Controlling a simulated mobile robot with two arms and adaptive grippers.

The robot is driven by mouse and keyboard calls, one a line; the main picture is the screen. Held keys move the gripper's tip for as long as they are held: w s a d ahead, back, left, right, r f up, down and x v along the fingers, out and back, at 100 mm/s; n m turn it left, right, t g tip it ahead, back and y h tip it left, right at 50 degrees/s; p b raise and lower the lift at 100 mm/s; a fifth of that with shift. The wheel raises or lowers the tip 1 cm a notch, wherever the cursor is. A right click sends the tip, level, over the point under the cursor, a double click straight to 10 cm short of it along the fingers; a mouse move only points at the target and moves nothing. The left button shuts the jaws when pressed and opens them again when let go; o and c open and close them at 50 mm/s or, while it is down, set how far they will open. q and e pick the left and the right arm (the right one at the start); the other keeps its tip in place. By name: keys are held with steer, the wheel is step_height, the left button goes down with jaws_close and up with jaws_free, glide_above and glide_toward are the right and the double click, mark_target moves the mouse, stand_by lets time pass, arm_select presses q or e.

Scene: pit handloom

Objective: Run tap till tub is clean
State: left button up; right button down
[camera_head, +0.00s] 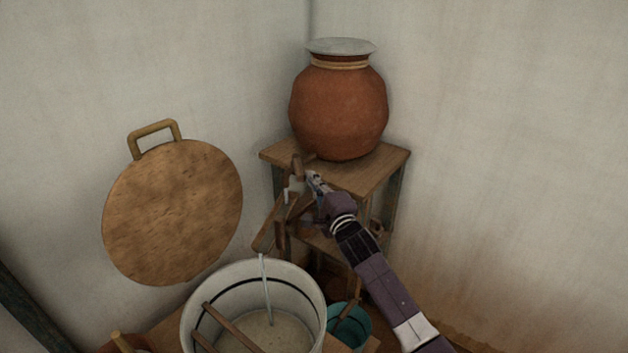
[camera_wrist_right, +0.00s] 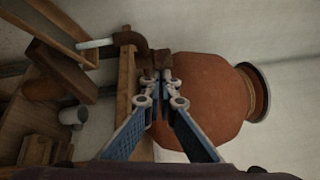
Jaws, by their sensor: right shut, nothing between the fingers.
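A white tub (camera_head: 310,292) with a dark band inside stands at the bottom of the head view. Its contents look cloudy beige. A brown tap (camera_head: 297,166) sticks out low on the clay pot (camera_head: 338,110); it also shows in the wrist view (camera_wrist_right: 132,39). A short pale stream (camera_head: 286,196) falls from the tap to a wooden trough (camera_head: 265,237), and a thin stream (camera_head: 265,285) runs from the trough into the tub. My right gripper (camera_head: 310,176) is shut and empty, its tips (camera_wrist_right: 165,76) at the tap's handle; I cannot tell if they touch. My left gripper is out of view.
The pot stands on a wooden stand (camera_head: 385,163) in the corner. A wooden stick (camera_head: 232,328) crosses the tub. A teal bucket (camera_head: 352,328) stands right of the tub. A round wooden board (camera_head: 172,213) with a handle is by the left wall.

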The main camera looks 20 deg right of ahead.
mark_target(301, 181)
steer(key=shift+a+f+h, duration=0.1)
steer(key=shift+a+h, duration=0.05)
steer(key=shift+h, duration=0.25)
steer(key=a, duration=0.2)
steer(key=shift+a+m, duration=0.3)
steer(key=shift+a, duration=0.1)
steer(key=shift+w+a+p, duration=0.2)
steer(key=shift+a+p, duration=0.1)
steer(key=shift+a, duration=0.7)
